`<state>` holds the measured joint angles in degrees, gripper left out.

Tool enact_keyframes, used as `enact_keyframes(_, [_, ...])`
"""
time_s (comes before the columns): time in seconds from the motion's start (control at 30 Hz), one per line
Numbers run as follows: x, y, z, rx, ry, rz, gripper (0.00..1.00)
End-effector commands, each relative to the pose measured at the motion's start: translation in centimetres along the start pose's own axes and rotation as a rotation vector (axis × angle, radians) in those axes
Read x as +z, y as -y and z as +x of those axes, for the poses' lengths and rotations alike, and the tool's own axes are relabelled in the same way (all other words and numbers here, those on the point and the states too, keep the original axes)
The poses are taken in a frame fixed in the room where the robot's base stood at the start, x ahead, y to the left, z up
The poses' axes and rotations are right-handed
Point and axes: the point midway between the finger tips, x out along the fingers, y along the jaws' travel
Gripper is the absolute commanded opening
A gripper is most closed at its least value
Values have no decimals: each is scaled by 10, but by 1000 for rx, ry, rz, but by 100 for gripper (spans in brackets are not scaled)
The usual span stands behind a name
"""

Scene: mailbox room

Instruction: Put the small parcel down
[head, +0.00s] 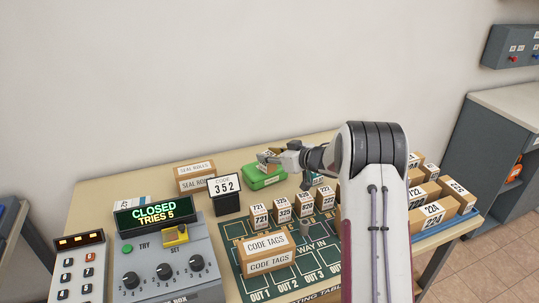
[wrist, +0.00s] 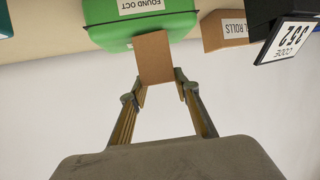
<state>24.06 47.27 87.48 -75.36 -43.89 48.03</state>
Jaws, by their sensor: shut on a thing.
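The small brown parcel (head: 266,157) is in my gripper (head: 281,159), at the back of the table. In the wrist view, the parcel (wrist: 154,58) sits between the two fingertips of my gripper (wrist: 159,90), its plain face showing. A green box (head: 262,181) is right by the parcel; in the head view the parcel appears just above its top. The green box (wrist: 140,28) also shows in the wrist view, with a label reading "FOUND OCT". I cannot tell whether the parcel touches the green box.
In front is a dark sorting mat (head: 310,262) with several numbered parcels (head: 282,210) and a code tags box (head: 267,250). A control box (head: 165,265) stands front left, more parcels (head: 432,212) right.

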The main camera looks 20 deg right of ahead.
Motion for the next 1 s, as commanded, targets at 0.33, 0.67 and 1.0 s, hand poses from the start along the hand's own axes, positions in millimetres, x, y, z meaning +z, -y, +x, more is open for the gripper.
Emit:
enact_keyframes(0.33, [2, 0, 1, 0, 0, 0, 47])
enact_keyframes(0.67, [2, 0, 1, 0, 0, 0, 47])
enact_keyframes(1.0, [-1, -1, -14, 1, 0, 0, 47])
